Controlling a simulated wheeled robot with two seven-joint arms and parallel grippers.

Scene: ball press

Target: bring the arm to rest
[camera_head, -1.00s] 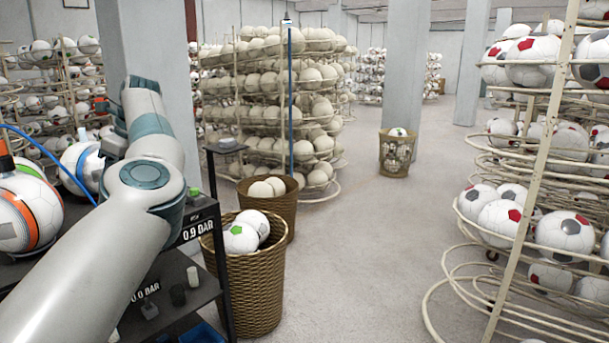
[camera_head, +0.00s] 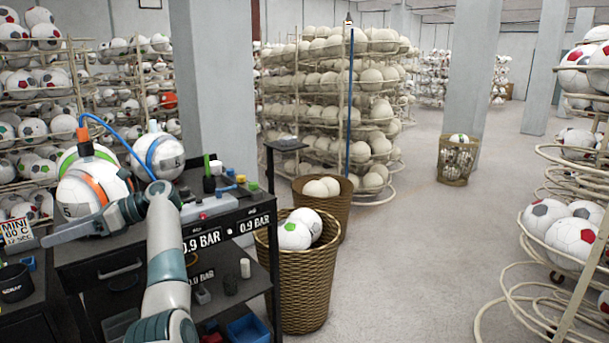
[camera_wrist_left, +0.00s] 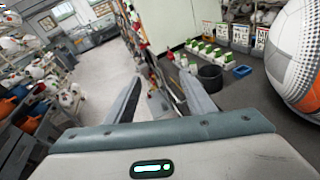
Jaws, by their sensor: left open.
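My left arm comes up from the bottom of the head view and bends left over the dark bench (camera_head: 120,260). My left gripper (camera_head: 62,232) points left, in front of a white ball with an orange stripe (camera_head: 84,192). In the left wrist view the gripper (camera_wrist_left: 158,88) has its two fingers apart with nothing between them. A white and grey ball with an orange line (camera_wrist_left: 298,62) shows at the right of that view, beside the fingers. My right gripper is not in view.
A second ball with a blue band (camera_head: 160,155) stands on the bench. Two wicker baskets (camera_head: 295,280) with balls stand right of it. A black cup (camera_head: 15,283) and a sign (camera_head: 16,232) are at the left edge.

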